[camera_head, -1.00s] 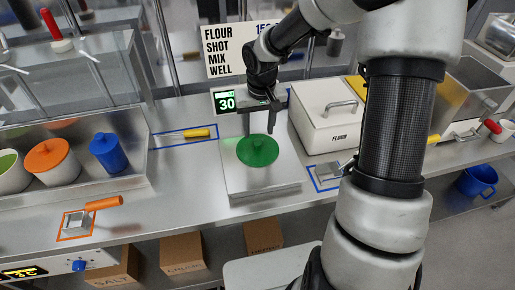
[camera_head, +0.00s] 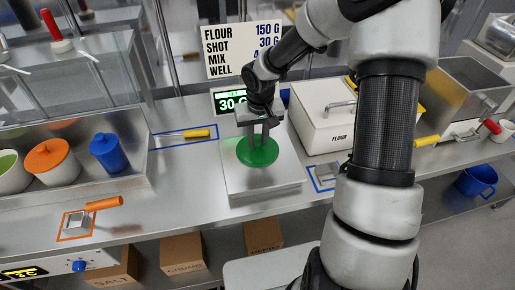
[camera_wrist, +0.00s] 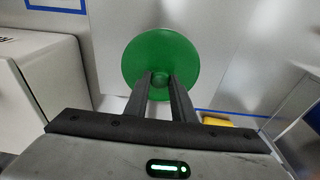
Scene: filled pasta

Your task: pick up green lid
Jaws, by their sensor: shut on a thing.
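The green lid (camera_head: 258,153) is a round disc with a small knob, over the metal scale plate (camera_head: 262,186). It also shows in the wrist view (camera_wrist: 160,55), with its knob between my fingertips. My gripper (camera_head: 258,141) points down at the lid's centre and its fingers are closed on the knob. In the wrist view my gripper (camera_wrist: 162,82) hides the near part of the lid. I cannot tell whether the lid touches the plate or what lies under it.
A white flour box (camera_head: 325,122) stands close on the right. An orange-lidded cup (camera_head: 47,158) and a blue-lidded cup (camera_head: 108,153) stand in a tray on the left. A yellow-handled scoop (camera_head: 196,134) lies behind left.

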